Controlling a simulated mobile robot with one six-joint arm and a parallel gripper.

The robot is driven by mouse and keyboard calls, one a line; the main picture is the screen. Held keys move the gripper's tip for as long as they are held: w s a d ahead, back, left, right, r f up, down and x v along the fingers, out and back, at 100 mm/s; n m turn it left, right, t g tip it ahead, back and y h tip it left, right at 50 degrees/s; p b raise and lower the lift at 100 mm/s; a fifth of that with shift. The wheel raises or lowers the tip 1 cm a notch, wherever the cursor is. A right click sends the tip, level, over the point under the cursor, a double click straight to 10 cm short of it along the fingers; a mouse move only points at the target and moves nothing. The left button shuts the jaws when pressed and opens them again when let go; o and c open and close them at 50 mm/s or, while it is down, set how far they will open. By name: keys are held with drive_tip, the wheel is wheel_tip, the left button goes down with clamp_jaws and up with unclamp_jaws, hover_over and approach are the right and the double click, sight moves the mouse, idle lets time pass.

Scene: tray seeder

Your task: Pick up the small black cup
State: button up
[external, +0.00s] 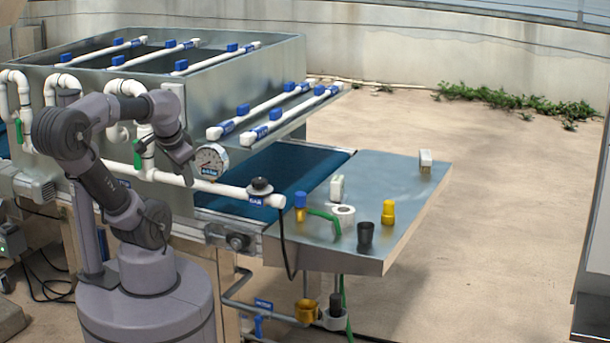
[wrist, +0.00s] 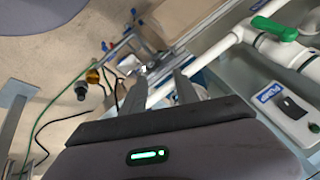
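The small black cup (external: 366,234) stands upright near the front edge of the metal shelf (external: 400,180) in the external view. Nothing holds it. My gripper (external: 187,165) is well to the left of it, raised in front of the machine's side and apart from the cup. In the wrist view my gripper (wrist: 160,86) shows two fingers spread apart with nothing between them. I cannot make out the shelf's black cup in the wrist view; a dark round part (wrist: 81,90) there hangs near a brass one.
Beside the cup stand a yellow fitting (external: 388,213), a white ring (external: 343,218) and a blue-topped valve (external: 300,204) with a green hose. A white pipe (external: 210,187) with a gauge (external: 211,161) lies between my arm and the shelf. The shelf's right side is mostly clear.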

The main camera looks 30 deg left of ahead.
drive_tip(key=o, duration=0.7)
